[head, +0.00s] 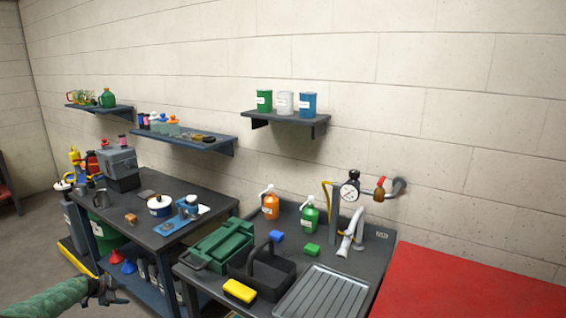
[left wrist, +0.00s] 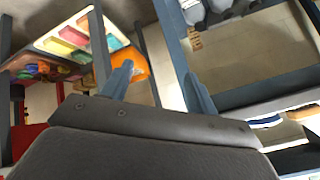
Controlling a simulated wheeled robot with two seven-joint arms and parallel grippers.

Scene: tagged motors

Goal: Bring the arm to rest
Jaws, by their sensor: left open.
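My left gripper (head: 106,290) is at the lower left in the head view, at the end of my green-sleeved arm. It is in front of the lower shelf of the left workbench and appears apart from it. In the left wrist view its two blue-grey fingers (left wrist: 158,88) stand apart with nothing held between them. An orange thing (left wrist: 132,62) shows behind the left finger; I cannot tell whether it is near. No tagged motor can be made out. My right gripper is in neither view.
The left workbench (head: 150,240) carries bottles, a grey machine (head: 119,168) and small parts. The right bench holds a green toolbox (head: 220,245), a black caddy (head: 262,270), a yellow sponge (head: 239,290) and a drain tray (head: 323,295). A red surface (head: 470,285) adjoins it. Floor is open at far left.

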